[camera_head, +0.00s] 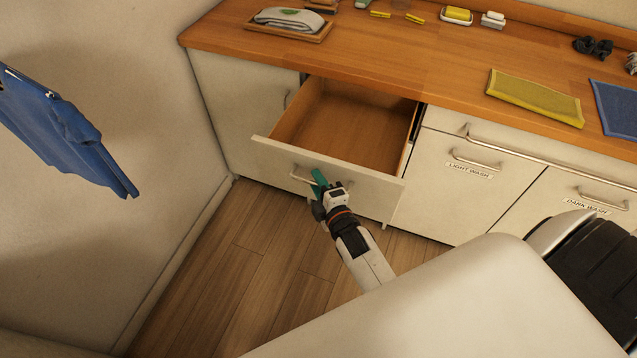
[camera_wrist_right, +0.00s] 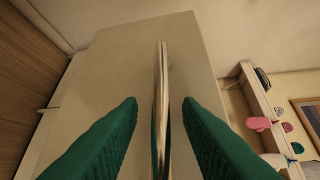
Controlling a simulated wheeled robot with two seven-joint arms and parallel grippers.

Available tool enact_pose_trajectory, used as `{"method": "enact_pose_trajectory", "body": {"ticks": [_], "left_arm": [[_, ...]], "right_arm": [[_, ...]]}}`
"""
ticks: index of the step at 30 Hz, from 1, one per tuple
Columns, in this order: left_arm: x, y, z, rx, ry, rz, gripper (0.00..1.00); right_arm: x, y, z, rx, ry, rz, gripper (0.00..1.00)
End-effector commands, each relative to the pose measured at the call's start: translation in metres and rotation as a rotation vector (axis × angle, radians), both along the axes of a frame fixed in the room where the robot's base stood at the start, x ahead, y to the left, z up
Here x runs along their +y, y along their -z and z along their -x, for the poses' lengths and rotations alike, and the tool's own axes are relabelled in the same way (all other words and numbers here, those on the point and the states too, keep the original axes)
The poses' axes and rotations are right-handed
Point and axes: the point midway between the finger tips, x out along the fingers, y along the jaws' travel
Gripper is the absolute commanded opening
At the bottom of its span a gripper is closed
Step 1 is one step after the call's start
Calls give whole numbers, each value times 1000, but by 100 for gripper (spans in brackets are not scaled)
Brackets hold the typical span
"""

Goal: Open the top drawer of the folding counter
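The top drawer (camera_head: 345,130) of the folding counter is pulled well out and its wooden inside is empty. Its white front (camera_head: 375,190) carries a metal bar handle (camera_head: 301,179). My right gripper (camera_head: 317,182) is at this handle, coming from the front. In the right wrist view, the handle (camera_wrist_right: 162,80) runs between the two green fingers, with a visible gap on both sides, so the gripper (camera_wrist_right: 160,105) is open around it. The drawer front (camera_wrist_right: 115,65) lies beyond the fingers. My left gripper is not in view.
The wooden countertop (camera_head: 430,70) holds a tray (camera_head: 258,30) with a folded towel, a yellow cloth (camera_head: 535,97) and a blue cloth (camera_head: 612,107). Closed light wash (camera_head: 470,180) and dark wash (camera_head: 590,205) fronts are right of the drawer. Blue clothing (camera_head: 60,130) hangs at left. Floor before the drawer is clear.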

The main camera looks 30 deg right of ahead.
Motion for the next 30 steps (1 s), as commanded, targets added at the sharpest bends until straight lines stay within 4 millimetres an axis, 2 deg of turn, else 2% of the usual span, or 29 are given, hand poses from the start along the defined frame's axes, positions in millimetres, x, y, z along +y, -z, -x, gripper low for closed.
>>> {"method": "enact_pose_trajectory", "body": {"ticks": [7, 21, 25, 30], "left_arm": [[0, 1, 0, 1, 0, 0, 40], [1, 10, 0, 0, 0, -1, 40], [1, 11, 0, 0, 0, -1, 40], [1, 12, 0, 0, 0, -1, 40]], "right_arm": [[1, -1, 9, 1, 0, 0, 32], [7, -12, 99, 2, 1, -1, 32], [8, -15, 113, 2, 1, -1, 32], [8, -16, 119, 0, 0, 0, 32]]}}
